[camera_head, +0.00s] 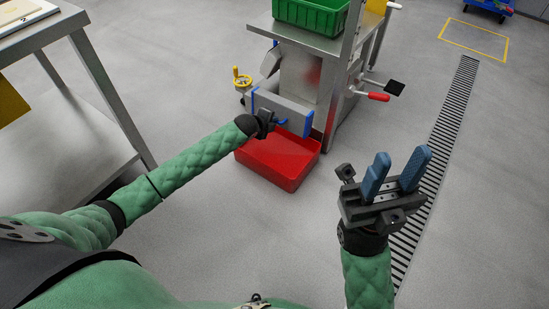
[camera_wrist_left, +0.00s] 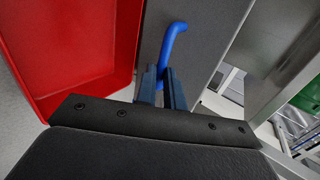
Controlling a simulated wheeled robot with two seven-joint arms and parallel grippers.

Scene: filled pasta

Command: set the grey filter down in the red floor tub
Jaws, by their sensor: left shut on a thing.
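The grey filter (camera_head: 287,106) is a flat grey panel with blue at its ends, in front of the steel machine, above the back of the red floor tub (camera_head: 308,170). My left gripper (camera_head: 272,122) is shut on its blue handle, which stands between the fingers in the left wrist view (camera_wrist_left: 175,40). The grey face of the filter (camera_wrist_left: 205,30) fills the space behind. Whether the filter touches the machine or tub is unclear. The tub (camera_wrist_left: 70,45) is at the left of that view, its visible inside empty. My right gripper (camera_head: 396,172) is open and empty, fingers up.
The steel machine (camera_head: 300,75) carries a green bin (camera_head: 310,14), a yellow handwheel (camera_head: 241,77) and a red-handled lever (camera_head: 377,97). A steel table (camera_head: 105,90) stands at the left. A floor drain (camera_head: 445,130) runs at the right. The floor in front of the tub is clear.

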